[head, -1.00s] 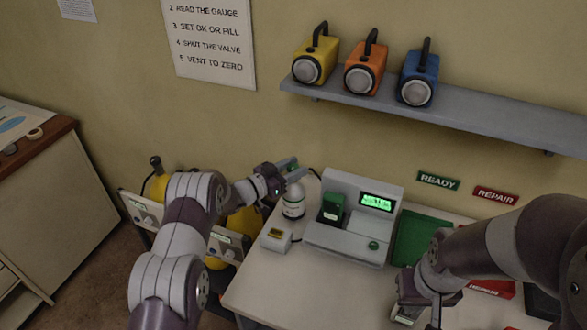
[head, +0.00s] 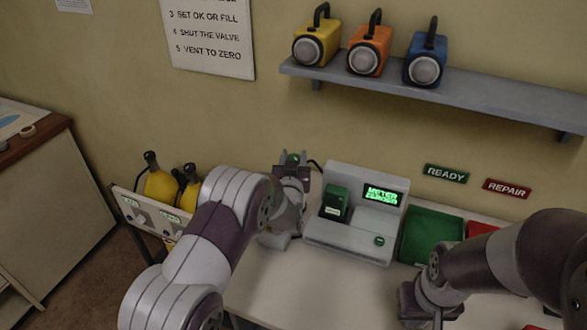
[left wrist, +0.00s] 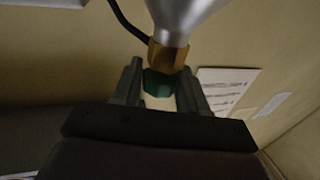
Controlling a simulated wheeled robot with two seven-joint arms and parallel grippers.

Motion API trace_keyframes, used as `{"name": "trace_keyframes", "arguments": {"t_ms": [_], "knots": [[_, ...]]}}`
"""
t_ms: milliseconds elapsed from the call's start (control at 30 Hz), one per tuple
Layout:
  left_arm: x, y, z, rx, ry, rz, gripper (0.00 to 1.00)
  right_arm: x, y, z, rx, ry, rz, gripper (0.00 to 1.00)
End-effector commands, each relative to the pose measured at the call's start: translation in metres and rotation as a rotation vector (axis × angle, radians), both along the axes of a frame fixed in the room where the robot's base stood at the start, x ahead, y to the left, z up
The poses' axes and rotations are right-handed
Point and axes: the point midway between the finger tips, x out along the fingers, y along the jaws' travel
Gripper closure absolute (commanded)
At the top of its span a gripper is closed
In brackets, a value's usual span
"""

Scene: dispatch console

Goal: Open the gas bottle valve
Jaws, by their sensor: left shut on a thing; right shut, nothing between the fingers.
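The gas bottle (left wrist: 182,14) shows in the left wrist view as a silver cone with a brass fitting (left wrist: 168,56). A dark green valve knob (left wrist: 158,84) sits against the fitting. My left gripper (left wrist: 160,90) is shut on this knob, with one finger on each side. In the head view my left gripper (head: 292,157) is at the bottle's place, left of the grey meter, and my wrist hides most of the bottle. A bit of green shows between the fingers. My right gripper (head: 436,318) is shut and empty, low over the right part of the table.
The grey meter console (head: 350,240) with a lit green display (head: 381,195) and a green block (head: 335,203) stands close right of my left gripper. A green tray (head: 430,236) lies right of it. A shelf (head: 450,92) holds three lamps above. Yellow bottles (head: 160,184) stand in a rack at left.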

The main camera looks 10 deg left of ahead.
Motion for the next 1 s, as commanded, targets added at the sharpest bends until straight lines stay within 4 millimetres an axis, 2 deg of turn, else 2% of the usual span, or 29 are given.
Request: {"name": "trace_keyframes", "arguments": {"t_ms": [33,300,700,1000], "knots": [[0.0,-0.003,-0.006,-0.001,0.001,0.036,0.88,0.0,0.0,-0.011,0.0,0.0,0.0,1.0],[0.0,-0.003,-0.004,-0.001,0.0,0.291,0.88,0.0,0.0,-0.028,0.0,0.0,0.0,1.0],[0.001,-0.001,-0.002,-0.003,-0.001,0.597,0.88,0.0,0.0,-0.041,0.0,0.0,0.0,1.0],[0.001,-0.001,0.0,-0.002,-0.001,0.711,0.88,0.0,0.0,-0.046,0.0,0.0,0.0,1.0]]}}
